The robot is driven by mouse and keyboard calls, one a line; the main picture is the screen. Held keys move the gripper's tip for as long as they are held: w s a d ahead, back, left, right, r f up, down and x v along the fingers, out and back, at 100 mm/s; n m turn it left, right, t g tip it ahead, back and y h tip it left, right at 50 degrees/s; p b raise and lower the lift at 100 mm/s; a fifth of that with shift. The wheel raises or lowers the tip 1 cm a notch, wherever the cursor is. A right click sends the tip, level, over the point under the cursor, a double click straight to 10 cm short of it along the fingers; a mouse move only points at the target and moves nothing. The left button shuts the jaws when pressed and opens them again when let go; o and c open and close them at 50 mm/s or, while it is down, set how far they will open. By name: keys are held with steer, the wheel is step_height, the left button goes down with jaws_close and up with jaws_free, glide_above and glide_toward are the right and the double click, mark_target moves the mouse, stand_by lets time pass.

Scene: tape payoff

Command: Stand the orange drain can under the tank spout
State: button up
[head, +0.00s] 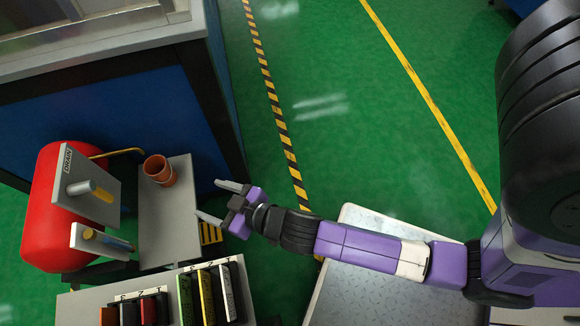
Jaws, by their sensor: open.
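The orange drain can (160,171) stands upright on a grey shelf (168,225), near its far left corner. The red tank (62,215) lies to the left of the shelf. A thin yellow pipe, which looks like the tank spout (125,151), reaches from the tank towards the can and ends just short of it, up and to the left. I cannot tell from this view whether its end is over the can. My gripper (208,201) is open and empty, to the right of the can and near the shelf's right edge, with its fingers pointing left.
Grey panels with cylinders (92,190) stand in front of the tank. A rack of coloured upright holders (210,292) is at the bottom. A blue cabinet (100,120) stands behind the tank. A metal-topped surface (365,285) lies below my arm. Green floor is clear at upper right.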

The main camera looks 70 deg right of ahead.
steer(key=s+r, duration=0.8)
steer(key=s, duration=0.3)
steer(key=s+d+r+t, duration=0.1)
steer(key=s+r, duration=0.7)
steer(key=s, duration=0.3)
steer(key=shift+s+d+r+n+y, duration=0.2)
steer(key=shift+s+r+n+y, duration=0.05)
steer(key=shift+s+n+y, duration=0.15)
steer(key=shift+r, duration=0.1)
step_height(320, 180, up, 16)
steer(key=p, duration=1.6)
steer(key=shift+r, duration=0.1)
